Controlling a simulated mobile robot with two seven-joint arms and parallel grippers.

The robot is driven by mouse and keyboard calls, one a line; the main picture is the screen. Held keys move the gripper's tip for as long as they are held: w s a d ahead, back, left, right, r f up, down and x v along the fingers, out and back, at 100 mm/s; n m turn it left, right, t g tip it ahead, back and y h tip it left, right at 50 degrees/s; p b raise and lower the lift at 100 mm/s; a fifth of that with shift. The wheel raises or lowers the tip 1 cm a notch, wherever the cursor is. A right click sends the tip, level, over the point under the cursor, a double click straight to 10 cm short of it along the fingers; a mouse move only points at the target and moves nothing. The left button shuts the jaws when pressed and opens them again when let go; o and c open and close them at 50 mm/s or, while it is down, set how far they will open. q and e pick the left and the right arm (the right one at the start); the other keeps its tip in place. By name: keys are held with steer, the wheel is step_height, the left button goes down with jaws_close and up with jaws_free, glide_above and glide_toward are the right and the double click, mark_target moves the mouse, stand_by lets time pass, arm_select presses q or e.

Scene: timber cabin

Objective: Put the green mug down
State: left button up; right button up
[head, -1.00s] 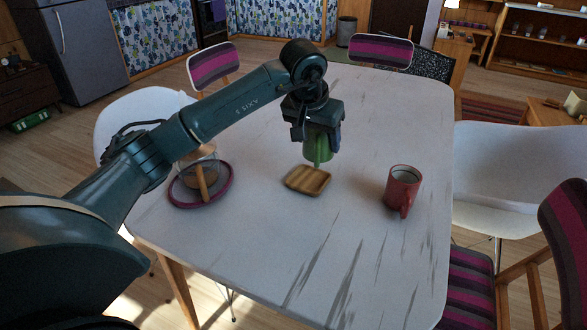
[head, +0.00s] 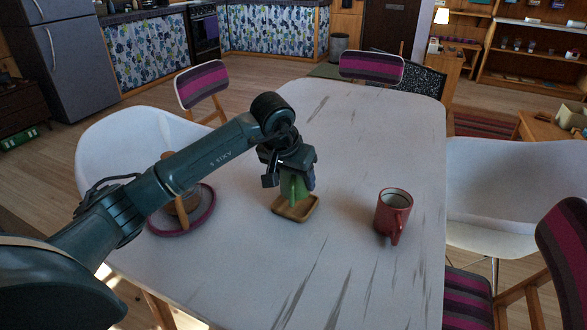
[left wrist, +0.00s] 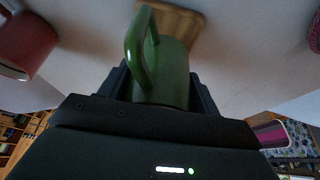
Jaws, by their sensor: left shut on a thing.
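The green mug (head: 291,190) is held by my left gripper (head: 289,178), which is shut on it from above. The mug looks upright, over the small square wooden tray (head: 296,214) on the table. I cannot tell whether its base touches the tray. In the left wrist view the mug (left wrist: 172,72) sits between the fingers, with its handle toward the upper left. The wooden tray (left wrist: 185,18) shows behind it there. My right gripper is not in view.
A red mug (head: 394,212) stands to the right on the pale table (head: 350,150). A purple-rimmed plate (head: 207,218) bearing a brownish item, partly hidden by my arm, lies to the left. The table between tray and red mug is clear. Chairs surround the table.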

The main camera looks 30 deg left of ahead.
mark_target(288, 174)
arm_select(q)
steer(key=shift+f, duration=1.8)
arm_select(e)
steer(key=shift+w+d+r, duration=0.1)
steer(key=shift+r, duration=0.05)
arm_select(q)
steer(key=shift+f, duration=0.15)
steer(key=o, duration=1.3)
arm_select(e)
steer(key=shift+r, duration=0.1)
arm_select(q)
steer(key=shift+r, duration=0.35)
steer(key=v, duration=1.1)
steer(key=shift+s+r+p, duration=0.2)
steer(key=shift+s+p, duration=0.05)
steer(key=shift+p, duration=0.15)
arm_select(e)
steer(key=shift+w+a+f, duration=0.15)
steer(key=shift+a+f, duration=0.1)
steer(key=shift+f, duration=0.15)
